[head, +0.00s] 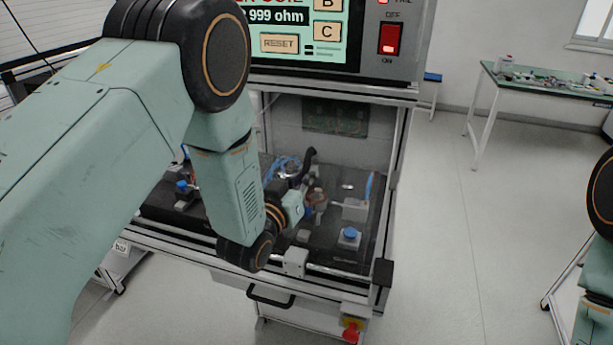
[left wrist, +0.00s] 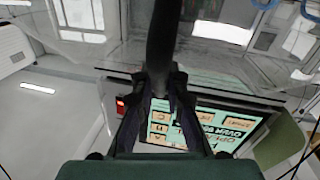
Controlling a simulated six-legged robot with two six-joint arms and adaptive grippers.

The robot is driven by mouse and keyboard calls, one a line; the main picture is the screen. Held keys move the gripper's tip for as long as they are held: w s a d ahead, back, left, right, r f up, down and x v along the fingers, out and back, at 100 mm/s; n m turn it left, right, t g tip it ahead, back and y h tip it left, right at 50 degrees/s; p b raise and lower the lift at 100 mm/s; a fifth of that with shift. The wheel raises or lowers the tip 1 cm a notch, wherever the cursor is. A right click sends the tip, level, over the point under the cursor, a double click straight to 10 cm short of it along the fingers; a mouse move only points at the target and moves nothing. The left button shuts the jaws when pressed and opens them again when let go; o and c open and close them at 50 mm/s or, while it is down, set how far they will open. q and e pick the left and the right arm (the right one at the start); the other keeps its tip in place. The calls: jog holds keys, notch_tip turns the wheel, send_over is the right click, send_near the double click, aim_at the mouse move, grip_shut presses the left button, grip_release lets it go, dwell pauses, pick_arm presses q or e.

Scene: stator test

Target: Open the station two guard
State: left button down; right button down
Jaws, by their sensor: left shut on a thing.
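The test station (head: 397,200) has a framed bay under its screen. A clear, glossy sheet with reflections, likely its guard, shows in the left wrist view (left wrist: 225,65); its outline is hard to make out in the head view. My left gripper (head: 298,180) is in front of the bay, pointing up and inward. In the left wrist view my left gripper (left wrist: 158,95) is shut on a dark upright bar (left wrist: 163,40), which looks like the guard's handle. I cannot tell how far the guard stands open. Only a link of my right arm shows at the right edge.
The screen with its RESET button (head: 279,43) and a red switch (head: 391,39) sit above the bay. Blue-topped blocks (head: 349,237) stand on its dark floor. A black handle (head: 270,297) and red knob (head: 351,332) are below.

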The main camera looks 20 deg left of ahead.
pick_arm(q)
jog(key=shift+d, duration=0.3)
pick_arm(e)
jog(key=shift+d, duration=0.25)
pick_arm(q)
jog(key=shift+a, duration=0.15)
pick_arm(e)
jog(key=shift+a, duration=0.1)
pick_arm(q)
jog(key=c, duration=1.8)
grip_release()
jog(key=shift+o, duration=0.8)
jog(key=shift+s+r, duration=0.1)
jog(key=shift+s, duration=0.05)
pick_arm(e)
jog(key=shift+s, duration=0.1)
pick_arm(q)
jog(key=s+a, duration=0.2)
jog(key=s, duration=0.9)
jog(key=shift+s, duration=0.35)
